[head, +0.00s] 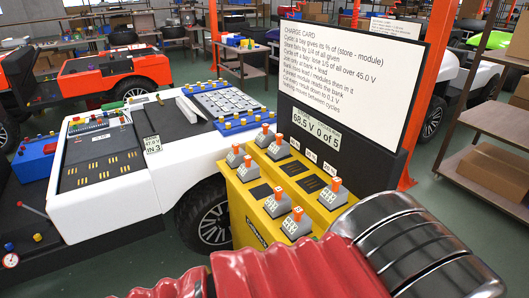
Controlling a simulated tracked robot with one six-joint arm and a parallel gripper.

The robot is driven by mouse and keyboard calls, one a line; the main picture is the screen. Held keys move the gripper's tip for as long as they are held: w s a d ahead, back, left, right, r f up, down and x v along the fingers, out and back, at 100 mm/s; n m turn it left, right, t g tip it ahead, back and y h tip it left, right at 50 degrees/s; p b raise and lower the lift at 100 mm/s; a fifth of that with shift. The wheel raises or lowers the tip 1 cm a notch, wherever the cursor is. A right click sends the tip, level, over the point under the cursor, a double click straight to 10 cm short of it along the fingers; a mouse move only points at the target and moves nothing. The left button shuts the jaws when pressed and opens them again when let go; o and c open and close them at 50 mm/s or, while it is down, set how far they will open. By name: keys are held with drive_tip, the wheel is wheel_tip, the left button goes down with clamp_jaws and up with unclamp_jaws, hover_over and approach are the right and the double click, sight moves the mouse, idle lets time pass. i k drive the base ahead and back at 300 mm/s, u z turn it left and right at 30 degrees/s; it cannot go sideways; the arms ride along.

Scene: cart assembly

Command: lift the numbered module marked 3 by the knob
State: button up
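Several grey modules with orange knobs stand on top of a yellow cabinet (240,205). Some sit towards its back, such as one module (265,138); two sit at the front, one module (278,204) and another module (296,225); one module (333,194) stands at the right end. The numbers on them are too small to read, so I cannot tell which is marked 3. My arm, with a red sleeve and a grey metal link, crosses the bottom and lower right. My gripper is not in view.
Dark slots (293,168) on the cabinet top are empty. A charge card board (350,75) rises behind it, with a display (316,130) reading 68.5 V, 0 of 5. A white cart (185,135) stands close at left, and shelves (490,120) stand right.

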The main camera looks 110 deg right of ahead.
sight(279, 148)
drive_tip(key=i, duration=0.7)
drive_tip(key=z, duration=3.45)
drive_tip(key=i, duration=0.6)
drive_tip(key=u, duration=0.05)
